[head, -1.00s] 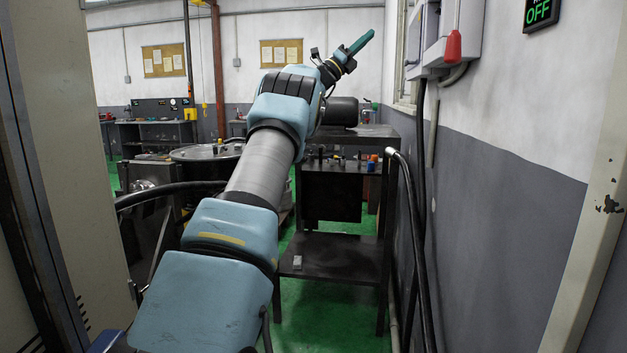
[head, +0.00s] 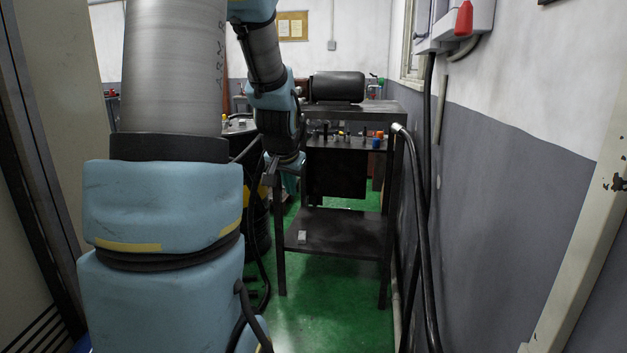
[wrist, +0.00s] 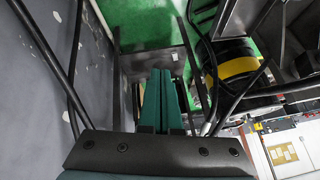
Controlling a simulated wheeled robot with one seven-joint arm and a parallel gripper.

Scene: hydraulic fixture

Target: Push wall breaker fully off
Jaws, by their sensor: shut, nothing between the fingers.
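The wall breaker (head: 447,28) is a grey box on the right wall at the top edge of the head view, cut off above. Its red handle (head: 464,18) hangs down on the front. My gripper (head: 289,167) hangs low beside the dark metal rack, well left of the breaker and below it, touching neither box nor handle. Its blue-green fingers (wrist: 163,98) are together and empty in the wrist view. The breaker does not show in the wrist view.
A dark rack (head: 345,232) with small parts on its upper shelf stands near my gripper. Black hoses (head: 421,220) run down the right wall. A beige post (head: 580,230) stands at right. Green floor (head: 330,318) is clear in front of the rack.

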